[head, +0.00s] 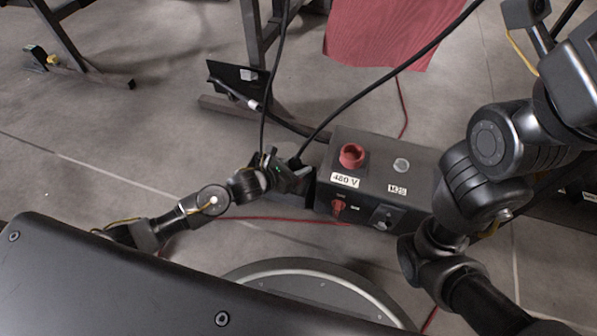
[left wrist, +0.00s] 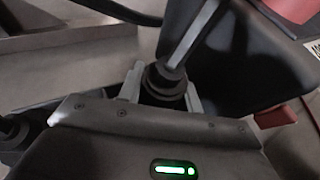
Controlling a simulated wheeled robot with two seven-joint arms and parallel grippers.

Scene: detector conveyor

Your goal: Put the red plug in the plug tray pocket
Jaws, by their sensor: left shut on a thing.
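My left gripper (head: 293,178) is at the left side of the grey box marked 480 V. In the left wrist view its two grey fingers (left wrist: 163,92) are shut on a black ribbed cable end (left wrist: 165,80), with a cable rising from it. This looks like the back of the red plug; its red part is hidden. A dark tray-like piece (head: 307,190) is just beside the gripper, against the box. A dark, rounded block behind the fingers (left wrist: 245,60) may be the same piece. I cannot tell whether the plug touches it, and no pocket opening shows. My right gripper is out of view.
The grey box (head: 380,165) has a red round socket (head: 352,156) on top and a red switch (head: 338,206) in front. Black cables hang near my left gripper. A black panel (head: 235,85) and red cloth (head: 385,30) are behind.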

